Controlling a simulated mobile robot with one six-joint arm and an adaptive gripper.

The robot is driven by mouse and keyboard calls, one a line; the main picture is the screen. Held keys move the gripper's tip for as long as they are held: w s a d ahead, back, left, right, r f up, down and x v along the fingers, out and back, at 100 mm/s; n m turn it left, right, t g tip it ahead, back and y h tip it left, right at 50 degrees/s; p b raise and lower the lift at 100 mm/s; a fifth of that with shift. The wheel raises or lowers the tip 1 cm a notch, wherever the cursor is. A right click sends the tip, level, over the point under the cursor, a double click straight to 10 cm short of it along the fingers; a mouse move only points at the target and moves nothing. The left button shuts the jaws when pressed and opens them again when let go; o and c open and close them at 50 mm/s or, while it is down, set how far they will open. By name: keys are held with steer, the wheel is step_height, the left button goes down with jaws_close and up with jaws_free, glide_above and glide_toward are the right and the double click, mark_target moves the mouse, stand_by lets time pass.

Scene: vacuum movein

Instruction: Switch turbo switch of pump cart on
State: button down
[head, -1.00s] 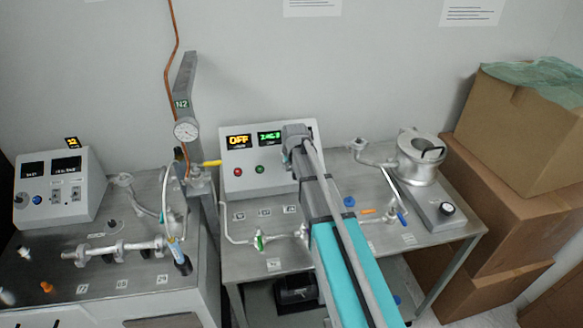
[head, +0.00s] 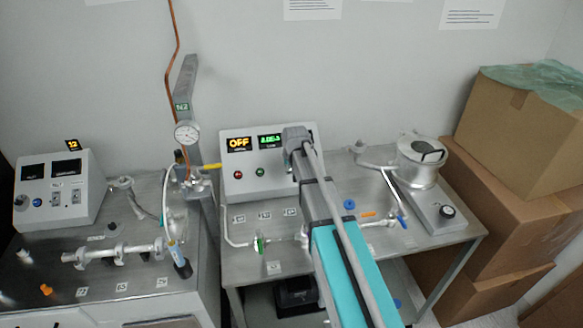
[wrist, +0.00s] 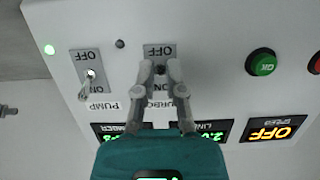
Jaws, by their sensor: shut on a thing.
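The turbo switch (wrist: 161,68) is on the white panel in the wrist view, on a grey plate marked OFF and ON, with a partly covered TURBO label below. My gripper (wrist: 160,66) is shut on the turbo switch, one fingertip on each side. Its lever is mostly hidden between the fingers, so I cannot tell its position. The pump cart's control box (head: 240,187) stands on the right bench in the head view. My arm reaches its right side and hides the switches and my gripper there.
The PUMP switch (wrist: 87,85) is beside my gripper, near a lit green lamp (wrist: 49,50); a small dark lamp (wrist: 120,44) is unlit. A green button (wrist: 262,62) and an orange OFF display (wrist: 272,130) are on the other side. Cardboard boxes (head: 515,200) stand right of the bench.

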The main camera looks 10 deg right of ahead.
steer(key=shift+w+r, duration=0.15)
steer(key=shift+w+r+g+p, duration=0.2)
steer(key=shift+w+g+p, duration=0.1)
steer(key=shift+g+p, duration=0.6)
steer(key=shift+w+r+g, duration=0.15)
steer(key=shift+w+g, duration=0.25)
steer(key=shift+g, duration=0.8)
steer(key=g, duration=0.3)
steer(key=shift+w, duration=0.35)
steer(key=shift+r+g, duration=0.1)
steer(key=shift+g, duration=0.5)
steer(key=shift+b, duration=0.3)
steer(key=c, duration=0.7)
jaws_free()
